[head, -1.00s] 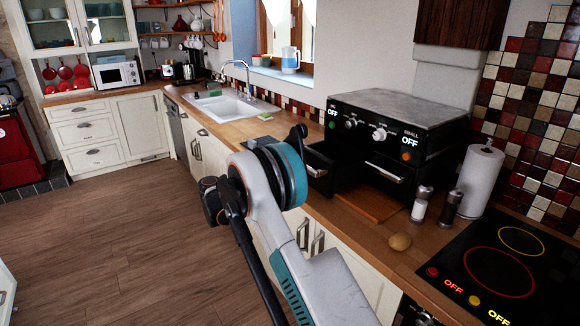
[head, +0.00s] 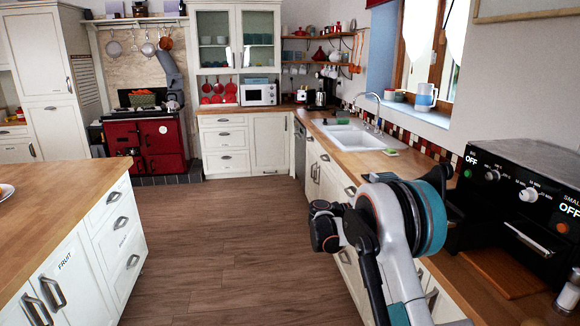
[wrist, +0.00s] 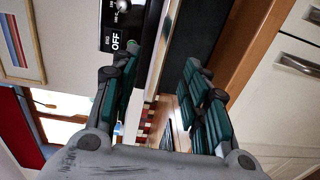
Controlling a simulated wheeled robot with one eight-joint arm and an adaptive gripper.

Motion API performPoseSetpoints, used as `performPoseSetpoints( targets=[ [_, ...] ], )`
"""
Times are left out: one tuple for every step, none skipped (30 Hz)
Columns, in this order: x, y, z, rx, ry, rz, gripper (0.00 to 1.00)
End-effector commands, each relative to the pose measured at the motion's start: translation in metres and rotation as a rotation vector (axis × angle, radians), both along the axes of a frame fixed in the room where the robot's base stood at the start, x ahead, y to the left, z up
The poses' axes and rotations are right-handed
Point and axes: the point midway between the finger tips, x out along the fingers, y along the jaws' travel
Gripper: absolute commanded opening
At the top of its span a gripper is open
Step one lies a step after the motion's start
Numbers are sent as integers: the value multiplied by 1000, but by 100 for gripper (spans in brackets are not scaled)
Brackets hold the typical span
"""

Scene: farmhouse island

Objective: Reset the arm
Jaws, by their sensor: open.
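My arm shows at the lower right of the head view, folded up beside the counter, with its grey and teal links in front of the cabinets. My gripper (wrist: 160,95) shows in the wrist view with its two teal-padded fingers apart and nothing between them. In the head view I cannot make out its fingertips. Past the fingers, the wrist view shows the black oven's front panel (wrist: 116,32) with an OFF label, turned on its side.
The black oven (head: 530,195) stands on the right counter close to my arm, with a shaker (head: 568,296) in front. A wooden island (head: 60,205) is at left. The wooden floor (head: 215,240) between is clear. A sink (head: 345,137) and red stove (head: 150,140) are farther back.

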Motion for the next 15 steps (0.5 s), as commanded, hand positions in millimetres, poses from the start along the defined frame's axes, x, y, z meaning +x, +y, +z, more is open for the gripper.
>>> performPoseSetpoints(
  targets=[
    [-5, -1, 10, 26, 1, 8, 42],
    [-8, -1, 14, 48, 2, 15, 42],
    [-12, -1, 21, 79, 1, 26, 42],
    [-16, -1, 26, 103, 2, 35, 42],
    [-21, -1, 31, 128, 1, 43, 42],
    [-27, 0, 38, 163, 1, 54, 42],
    [-31, 1, 42, 189, 0, 63, 42],
    [-37, 2, 46, 215, -1, 71, 42],
    [-44, 3, 51, 248, -3, 84, 42],
    [-49, 4, 55, 275, -5, 92, 42],
    [-55, 6, 59, 300, -7, 100, 42],
    [-63, 8, 63, 333, -11, 111, 42],
    [-70, 10, 67, 359, -13, 119, 42],
    [-76, 11, 70, 384, -16, 127, 42],
    [-85, 14, 74, 418, -20, 140, 42]
  ],
)
